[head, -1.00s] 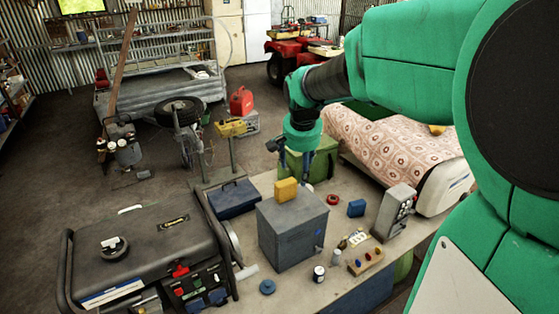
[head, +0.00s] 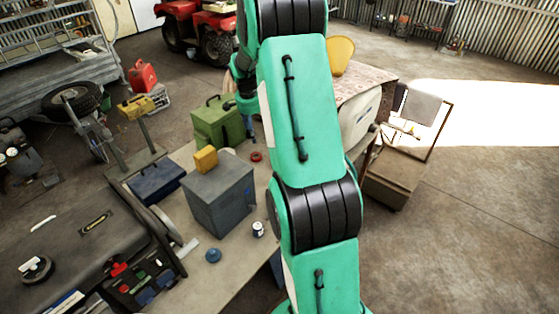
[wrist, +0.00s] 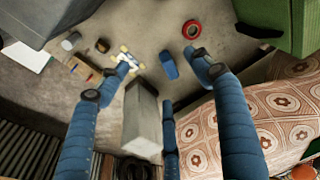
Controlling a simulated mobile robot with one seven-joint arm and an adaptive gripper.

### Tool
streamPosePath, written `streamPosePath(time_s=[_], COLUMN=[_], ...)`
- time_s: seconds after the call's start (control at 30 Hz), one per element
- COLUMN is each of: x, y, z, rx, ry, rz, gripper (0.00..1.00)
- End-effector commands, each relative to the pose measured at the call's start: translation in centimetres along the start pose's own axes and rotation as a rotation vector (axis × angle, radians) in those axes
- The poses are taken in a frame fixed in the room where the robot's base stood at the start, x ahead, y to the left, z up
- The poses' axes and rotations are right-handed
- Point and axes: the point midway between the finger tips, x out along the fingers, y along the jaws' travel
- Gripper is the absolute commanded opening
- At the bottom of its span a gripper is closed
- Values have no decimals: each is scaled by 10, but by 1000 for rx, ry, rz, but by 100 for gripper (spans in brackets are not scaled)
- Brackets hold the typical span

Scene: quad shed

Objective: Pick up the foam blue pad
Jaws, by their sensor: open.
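The foam blue pad (wrist: 168,64) shows in the wrist view as a small blue block lying on the tabletop, above the picture's middle. In the head view my arm hides it. My gripper (wrist: 158,70) is open, its blue fingers spread to the left, right and below the pad in the picture. The pad appears between the finger ends, with nothing held. The fingers seem to be above the table; the exact height cannot be told. In the head view my gripper is mostly hidden behind my arm.
A red ring (wrist: 192,29) lies close to the pad. A grey upright device (wrist: 142,118) stands near the fingers. A green box (wrist: 285,22), a grey cabinet (head: 220,197) with a yellow block (head: 206,159), a can (head: 258,229) and a blue disc (head: 212,255) crowd the table.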

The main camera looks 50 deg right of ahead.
Motion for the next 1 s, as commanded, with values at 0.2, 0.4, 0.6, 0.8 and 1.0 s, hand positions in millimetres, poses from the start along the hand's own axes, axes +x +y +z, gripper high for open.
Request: streamPosePath(time_s=[0.2, 0.4, 0.6, 0.8, 1.0], x=[66, 114, 138, 140, 141], y=[13, 27, 34, 35, 35], z=[-46, -76, -90, -92, -91], rx=[137, 238, 288, 294, 294], ry=[-13, -19, -20, -20, -20], rz=[45, 75, 87, 89, 89], gripper=[66, 66, 66, 66, 66])
